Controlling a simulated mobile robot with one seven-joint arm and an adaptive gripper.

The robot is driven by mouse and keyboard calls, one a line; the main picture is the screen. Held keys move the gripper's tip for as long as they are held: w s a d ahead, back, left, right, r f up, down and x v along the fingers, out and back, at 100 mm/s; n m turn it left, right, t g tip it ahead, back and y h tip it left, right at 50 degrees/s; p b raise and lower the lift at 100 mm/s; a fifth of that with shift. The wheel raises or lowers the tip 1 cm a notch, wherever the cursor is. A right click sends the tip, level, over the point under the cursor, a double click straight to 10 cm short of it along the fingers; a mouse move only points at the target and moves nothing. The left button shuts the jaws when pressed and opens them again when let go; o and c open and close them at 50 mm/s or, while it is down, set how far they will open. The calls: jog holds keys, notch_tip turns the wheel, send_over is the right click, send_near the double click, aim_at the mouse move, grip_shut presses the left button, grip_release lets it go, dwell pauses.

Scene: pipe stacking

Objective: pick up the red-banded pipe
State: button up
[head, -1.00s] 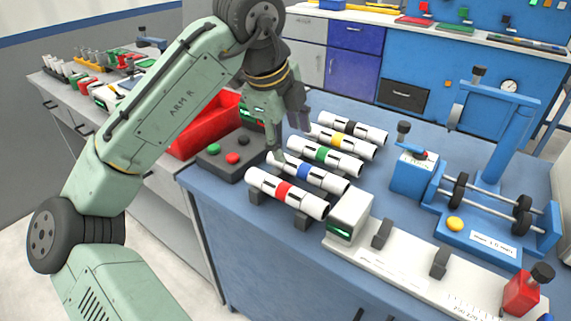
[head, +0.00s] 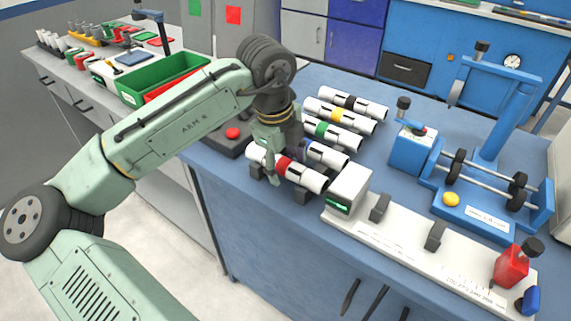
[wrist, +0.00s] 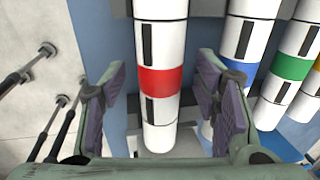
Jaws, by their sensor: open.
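The red-banded pipe (head: 302,174) is white with a red band and black marks. It lies on dark supports at the near edge of the blue bench, closest of the row of pipes. My gripper (head: 284,170) is at the pipe, near its red band, and hides part of it in the head view. In the wrist view the red-banded pipe (wrist: 161,80) runs between the two spread finger pads of my gripper (wrist: 163,110). Gaps show on both sides of the pipe, so the pads do not appear to touch it.
The blue-banded pipe (head: 328,154) lies just beyond, close to one finger; it also shows in the wrist view (wrist: 237,74). Green-, yellow- and black-banded pipes lie farther back. A white measuring fixture (head: 405,240) stands to the right, and a blue roller stand (head: 480,212) behind it.

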aim_at(287, 160)
jog(key=shift+f, duration=0.1)
jog(key=c, duration=1.3)
jog(key=shift+r, duration=0.65)
notch_tip(287, 160, up, 2)
jog(key=shift+r+b, duration=0.1)
jog(key=shift+b, duration=0.3)
jog(key=s+a+r+b, duration=0.1)
jog(key=s+a+b, duration=0.1)
jog(key=s+a, duration=0.8)
jog(key=shift+s+r+b, duration=0.3)
jog(key=shift+s, duration=0.85)
